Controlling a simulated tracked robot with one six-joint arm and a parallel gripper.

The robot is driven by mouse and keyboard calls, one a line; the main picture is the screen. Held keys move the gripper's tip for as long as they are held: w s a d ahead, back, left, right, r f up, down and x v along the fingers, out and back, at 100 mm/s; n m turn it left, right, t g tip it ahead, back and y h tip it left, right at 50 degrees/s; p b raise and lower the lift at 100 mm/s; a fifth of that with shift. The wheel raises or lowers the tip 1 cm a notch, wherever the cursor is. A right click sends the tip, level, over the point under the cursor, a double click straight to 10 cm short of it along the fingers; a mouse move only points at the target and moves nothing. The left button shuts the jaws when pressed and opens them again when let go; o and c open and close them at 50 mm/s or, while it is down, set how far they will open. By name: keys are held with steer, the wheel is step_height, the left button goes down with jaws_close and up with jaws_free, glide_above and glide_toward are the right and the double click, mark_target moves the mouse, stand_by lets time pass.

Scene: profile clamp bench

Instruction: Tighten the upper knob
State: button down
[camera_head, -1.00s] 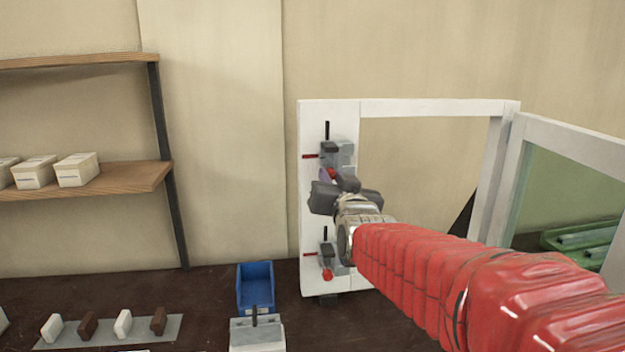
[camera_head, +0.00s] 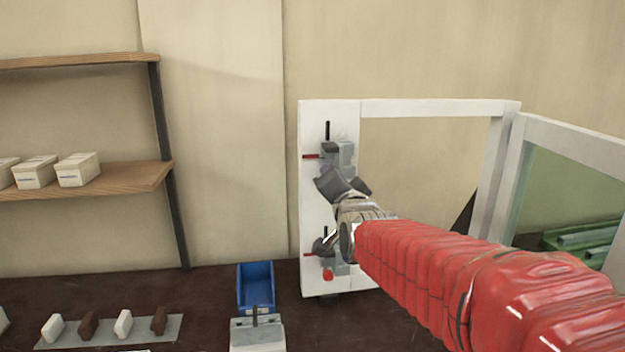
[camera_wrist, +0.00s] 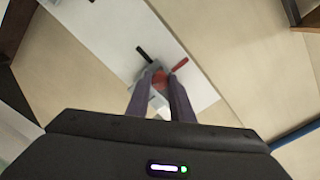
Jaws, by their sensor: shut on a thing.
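The upper clamp (camera_head: 340,150) is a grey block on the white frame post (camera_head: 315,215), with a black bar upright above it and a red bar to its left. Its red knob (camera_wrist: 162,77) shows between my fingers in the wrist view; in the head view my gripper hides it. My gripper (camera_wrist: 163,88) is shut on this knob, one purple finger on each side. The wrist appears rolled, as the post runs diagonally in the wrist view. In the head view my gripper (camera_head: 336,174) is just below the upper clamp's body.
A lower clamp with a red knob (camera_head: 328,275) sits on the same post, partly behind my wrist. A glazed white frame (camera_head: 575,140) stands at right. A blue bin (camera_head: 256,285) and a grey block with a black handle (camera_head: 257,333) are on the dark bench below.

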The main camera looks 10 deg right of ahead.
stand_by(0.3)
steer(key=c, duration=1.5)
jaws_free()
steer(key=shift+c, duration=0.2)
steer(key=s, duration=1.3)
steer(key=shift+s+a, duration=0.15)
steer(key=shift+s, duration=0.25)
steer(key=shift+r, duration=0.1)
